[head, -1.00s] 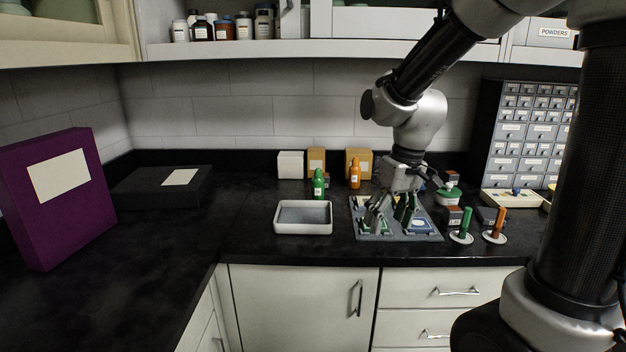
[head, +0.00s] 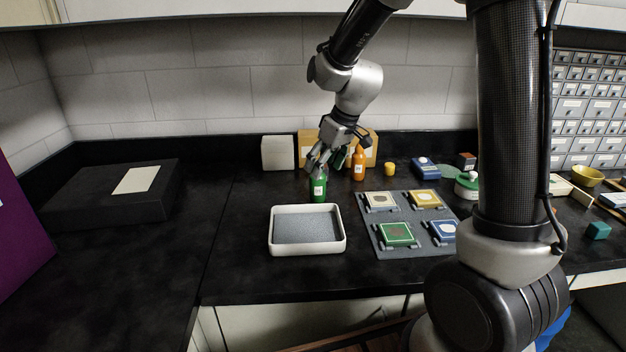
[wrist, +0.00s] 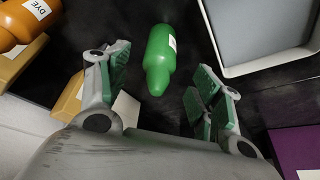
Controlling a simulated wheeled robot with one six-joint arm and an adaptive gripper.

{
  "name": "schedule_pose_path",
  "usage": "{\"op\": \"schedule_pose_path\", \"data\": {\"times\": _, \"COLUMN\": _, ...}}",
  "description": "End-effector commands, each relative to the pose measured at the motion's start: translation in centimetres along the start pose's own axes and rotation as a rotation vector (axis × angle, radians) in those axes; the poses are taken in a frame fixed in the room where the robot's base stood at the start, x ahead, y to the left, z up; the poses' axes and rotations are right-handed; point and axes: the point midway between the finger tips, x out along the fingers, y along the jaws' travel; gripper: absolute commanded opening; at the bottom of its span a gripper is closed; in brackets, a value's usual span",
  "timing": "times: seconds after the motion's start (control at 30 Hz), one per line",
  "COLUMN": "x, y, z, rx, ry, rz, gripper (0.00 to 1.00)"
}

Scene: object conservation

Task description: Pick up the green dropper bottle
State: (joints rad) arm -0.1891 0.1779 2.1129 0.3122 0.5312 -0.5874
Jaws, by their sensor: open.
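The green dropper bottle (head: 319,187) stands upright on the black counter, just behind the white tray, with a pale label on its front. In the wrist view the green bottle (wrist: 162,58) lies between and beyond my open fingers, its narrow tip pointing toward my palm. My gripper (head: 332,160) is above and close behind the bottle's top in the head view. Its green-padded fingers (wrist: 158,95) are spread apart and empty. I cannot tell whether a finger touches the bottle.
An orange dye bottle (head: 359,166) stands close to the right. The white tray (head: 307,248) is in front. Boxes, a white one (head: 278,153) and a tan one (head: 310,143), stand behind. A grey rack (head: 385,249) of coloured tiles is at the right.

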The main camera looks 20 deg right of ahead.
Motion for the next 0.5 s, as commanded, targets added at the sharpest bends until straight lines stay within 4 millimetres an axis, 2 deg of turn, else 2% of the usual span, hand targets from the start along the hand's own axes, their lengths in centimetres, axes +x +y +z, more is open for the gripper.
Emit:
{"op": "schedule_pose_path", "data": {"times": 0.23, "x": 0.4, "y": 0.2, "z": -0.5, "rx": -0.062, "ry": 0.020, "rz": 0.012, "gripper": 0.65}}
{"op": "schedule_pose_path", "data": {"times": 0.5, "x": 3.6, "y": 0.1, "z": -0.6, "rx": -0.067, "ry": 0.017, "rz": 0.010, "gripper": 0.65}}
